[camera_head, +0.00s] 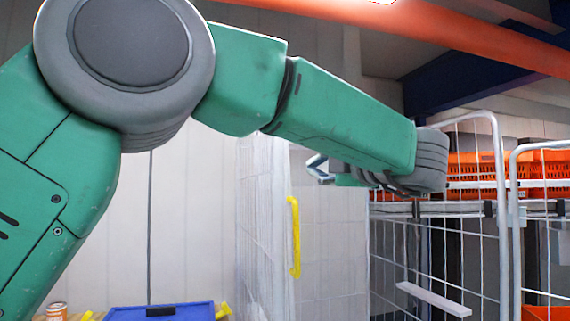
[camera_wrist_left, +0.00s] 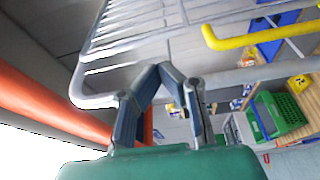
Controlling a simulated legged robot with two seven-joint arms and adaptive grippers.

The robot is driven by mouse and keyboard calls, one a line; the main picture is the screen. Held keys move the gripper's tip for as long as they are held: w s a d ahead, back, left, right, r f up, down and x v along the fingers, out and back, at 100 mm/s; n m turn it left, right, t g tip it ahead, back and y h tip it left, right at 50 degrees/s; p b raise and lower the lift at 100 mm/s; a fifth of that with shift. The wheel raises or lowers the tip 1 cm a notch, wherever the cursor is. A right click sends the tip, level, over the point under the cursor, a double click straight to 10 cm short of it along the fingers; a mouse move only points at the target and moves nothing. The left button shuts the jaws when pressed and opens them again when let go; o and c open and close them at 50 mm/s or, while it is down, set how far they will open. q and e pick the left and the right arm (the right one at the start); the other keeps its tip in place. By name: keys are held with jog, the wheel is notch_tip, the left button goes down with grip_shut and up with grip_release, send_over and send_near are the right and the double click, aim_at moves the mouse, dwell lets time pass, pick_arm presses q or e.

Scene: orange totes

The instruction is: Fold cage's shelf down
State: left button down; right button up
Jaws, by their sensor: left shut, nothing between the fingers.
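An upright white wire panel (camera_head: 262,225) of a cage stands in the middle of the head view, with a yellow bar (camera_head: 295,237) along its right edge. I cannot tell for sure whether this panel is the shelf. In the left wrist view, a white wire grid (camera_wrist_left: 135,42) with a rounded corner fills the top, and a yellow bar (camera_wrist_left: 255,38) runs at upper right. My left gripper (camera_head: 318,168) is shut and empty, above and right of the yellow bar in the head view. Its fingers (camera_wrist_left: 172,78) appear close to the grid's rim; contact is unclear. My right gripper is out of view.
Another white cage frame (camera_head: 503,200) stands at right, with orange totes (camera_head: 472,172) behind it. An orange beam (camera_head: 430,28) crosses overhead. A blue tote (camera_head: 160,312) sits at the bottom left. A green crate (camera_wrist_left: 278,114) shows in the left wrist view.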

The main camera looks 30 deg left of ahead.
pick_arm(q)
jog(key=w+a+r+n+p, duration=0.1)
jog(key=w+a+p, duration=0.1)
jog(key=a, duration=0.7)
jog(key=shift+w+a+r+g, duration=0.25)
jog(key=shift+w+a+g, duration=0.15)
